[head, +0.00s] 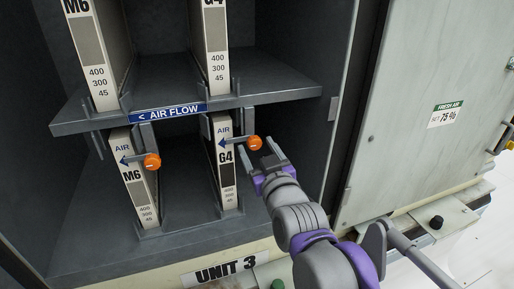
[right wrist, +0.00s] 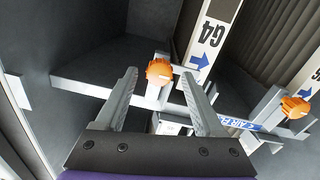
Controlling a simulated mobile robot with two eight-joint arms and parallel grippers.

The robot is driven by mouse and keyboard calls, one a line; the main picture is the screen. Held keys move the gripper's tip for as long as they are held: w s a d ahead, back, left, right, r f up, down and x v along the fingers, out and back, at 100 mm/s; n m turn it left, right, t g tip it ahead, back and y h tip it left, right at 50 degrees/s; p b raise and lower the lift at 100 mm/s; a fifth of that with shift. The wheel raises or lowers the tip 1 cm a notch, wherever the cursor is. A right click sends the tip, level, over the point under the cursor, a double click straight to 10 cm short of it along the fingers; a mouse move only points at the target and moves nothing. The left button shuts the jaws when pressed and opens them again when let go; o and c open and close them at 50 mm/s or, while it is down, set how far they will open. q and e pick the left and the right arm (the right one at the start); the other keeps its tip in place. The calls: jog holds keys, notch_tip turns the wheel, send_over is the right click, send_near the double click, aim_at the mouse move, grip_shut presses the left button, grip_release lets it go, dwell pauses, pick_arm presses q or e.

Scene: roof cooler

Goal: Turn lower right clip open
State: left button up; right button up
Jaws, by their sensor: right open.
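The lower right clip is a grey bar with an orange knob (head: 254,142). Its bar reaches left across the front of the lower G4 filter (head: 224,170). My right gripper (head: 260,152) is open just in front of and below this knob. In the right wrist view the orange knob (right wrist: 160,71) shows between the two fingertips, with a gap on both sides. I cannot tell how deep it sits between them. The lower left clip, with its own orange knob (head: 152,161), crosses the lower M6 filter (head: 140,185). My left gripper is not in view.
A grey shelf with a blue AIR FLOW label (head: 169,113) runs just above the clips. Upper filters stand on it. An open cabinet door (head: 430,100) is to the right. The compartment right of the G4 filter is empty.

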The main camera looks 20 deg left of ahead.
jog(key=shift+w+a, duration=0.15)
jog(key=shift+w, duration=0.2)
grip_shut()
